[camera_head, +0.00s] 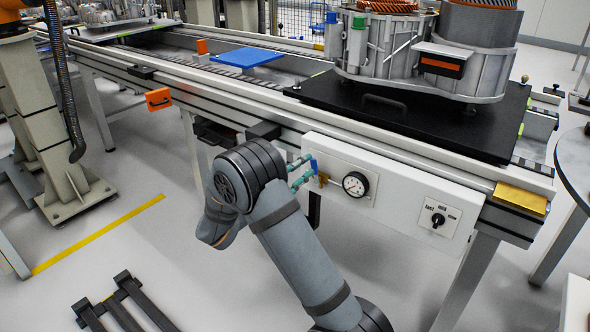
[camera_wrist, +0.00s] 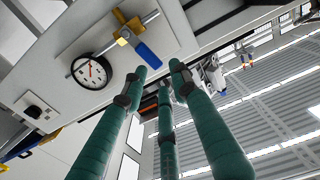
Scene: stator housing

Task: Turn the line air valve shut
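The line air valve has a brass body (camera_head: 323,180) and a blue handle (camera_head: 314,165) on the white panel's left part. In the wrist view the brass body (camera_wrist: 124,37) sits on a thin silver pipe, and the blue handle (camera_wrist: 146,54) slants down-right, across the pipe's line. My gripper (camera_head: 300,171) is just left of the handle in the head view. Its teal fingers (camera_wrist: 160,76) stand apart in the wrist view, with nothing seen between them. The nearest fingertip is close below the handle's end; I cannot tell if they touch.
A pressure gauge (camera_head: 356,184) is right of the valve, and a black rotary switch (camera_head: 438,219) is farther right on the white panel (camera_head: 395,205). The conveyor rail runs above, carrying a stator housing (camera_head: 425,60) on a black plate. An orange tag (camera_head: 158,99) hangs at left.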

